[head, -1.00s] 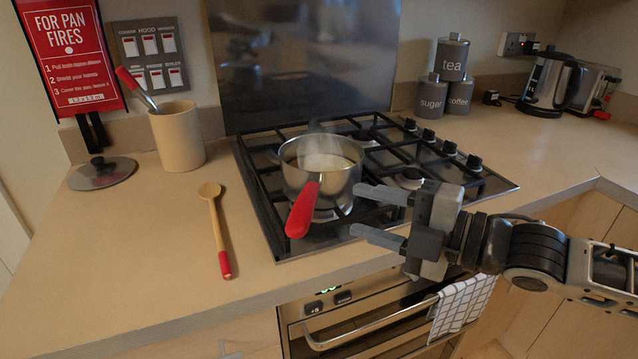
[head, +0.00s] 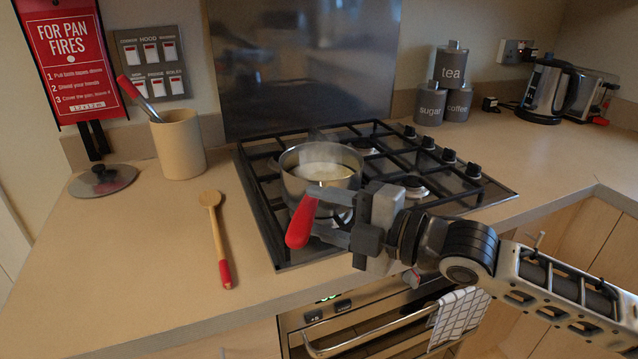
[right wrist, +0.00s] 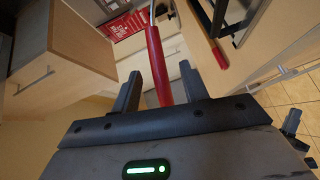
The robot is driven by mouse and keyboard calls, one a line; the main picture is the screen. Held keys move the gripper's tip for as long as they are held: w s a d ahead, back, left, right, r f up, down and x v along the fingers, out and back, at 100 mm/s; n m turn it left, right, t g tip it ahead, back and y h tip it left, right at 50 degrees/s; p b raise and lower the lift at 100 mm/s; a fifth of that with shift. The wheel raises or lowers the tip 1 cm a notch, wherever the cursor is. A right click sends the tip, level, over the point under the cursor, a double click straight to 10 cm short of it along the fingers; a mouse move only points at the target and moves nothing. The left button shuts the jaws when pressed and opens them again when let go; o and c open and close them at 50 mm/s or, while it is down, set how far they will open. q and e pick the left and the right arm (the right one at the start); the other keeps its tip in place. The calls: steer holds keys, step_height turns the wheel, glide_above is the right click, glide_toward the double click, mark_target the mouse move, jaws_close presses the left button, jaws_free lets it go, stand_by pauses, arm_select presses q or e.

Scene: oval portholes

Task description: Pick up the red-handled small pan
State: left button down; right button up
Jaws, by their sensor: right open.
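The small steel pan (head: 290,184) sits on the left part of the gas hob, with pale, steaming contents. Its red handle (head: 298,226) points toward the front of the counter. My right gripper (head: 316,213) is open at the handle, coming from the right. The fingers partly hide the pan's lower side in the head view. My left gripper is not in view.
The black hob grates (head: 262,170) surround the pan. Grey canisters (head: 431,104) and a kettle (head: 547,92) are at the back right.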

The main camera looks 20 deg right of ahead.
steer(key=shift+x, duration=1.45)
steer(key=shift+s+a, duration=0.1)
steer(key=shift+c, duration=0.3)
jaws_close()
steer(key=shift+r, duration=0.35)
